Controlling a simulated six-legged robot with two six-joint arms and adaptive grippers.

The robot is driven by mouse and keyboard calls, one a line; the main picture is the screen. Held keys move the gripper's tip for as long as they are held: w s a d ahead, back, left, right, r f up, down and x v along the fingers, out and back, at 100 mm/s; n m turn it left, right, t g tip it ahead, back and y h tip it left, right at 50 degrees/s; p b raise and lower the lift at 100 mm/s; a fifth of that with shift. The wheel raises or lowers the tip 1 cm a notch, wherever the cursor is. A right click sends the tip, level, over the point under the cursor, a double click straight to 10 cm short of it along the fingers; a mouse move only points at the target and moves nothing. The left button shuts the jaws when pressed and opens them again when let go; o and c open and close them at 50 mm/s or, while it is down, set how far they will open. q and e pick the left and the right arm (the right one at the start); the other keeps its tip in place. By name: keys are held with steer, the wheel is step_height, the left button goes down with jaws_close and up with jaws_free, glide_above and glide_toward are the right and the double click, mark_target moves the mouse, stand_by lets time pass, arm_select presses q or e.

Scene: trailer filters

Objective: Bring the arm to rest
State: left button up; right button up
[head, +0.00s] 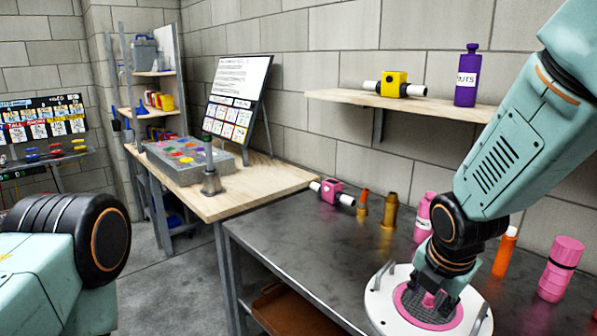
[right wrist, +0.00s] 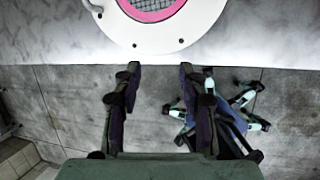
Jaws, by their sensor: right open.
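My right gripper (head: 436,284) points down over a white round plate (head: 385,309) at the front of the dark bench. In the right wrist view its two fingers (right wrist: 160,68) are apart with nothing between them. The plate holds a pink ring with grey mesh (head: 405,303), and a small pink piece shows close to the fingers. The ring also shows at the top of the right wrist view (right wrist: 150,6), beyond the fingertips. Whether the fingers touch anything is hard to tell in the head view. Of my left arm only a link shows at the lower left; its gripper is out of view.
Pink bottles (head: 561,268), an orange tube (head: 505,251), brass pieces (head: 389,211) and a pink block (head: 332,192) stand on the dark bench (head: 300,228). A wooden shelf (head: 440,106) above holds a yellow block (head: 394,85) and a purple bottle (head: 467,77). The bench's left half is mostly clear.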

steer(key=s+f+m+t+y+b, duration=0.1)
steer(key=s+f+m, duration=0.3)
steer(key=f+m, duration=0.55)
steer(key=s+f+m, duration=0.5)
steer(key=f+m, duration=0.1)
steer(key=m, duration=0.6)
steer(key=s+f+m+g, duration=0.1)
steer(key=s+f, duration=0.3)
steer(key=s, duration=0.3)
steer(key=s+f+m+g, duration=0.2)
steer(key=s+f, duration=0.3)
steer(key=s, duration=0.3)
steer(key=s+f+m+g+b, duration=0.1)
steer(key=s+f, duration=0.3)
steer(key=s, duration=0.4)
steer(key=shift+f+g, duration=0.15)
steer(key=shift+g, duration=0.35)
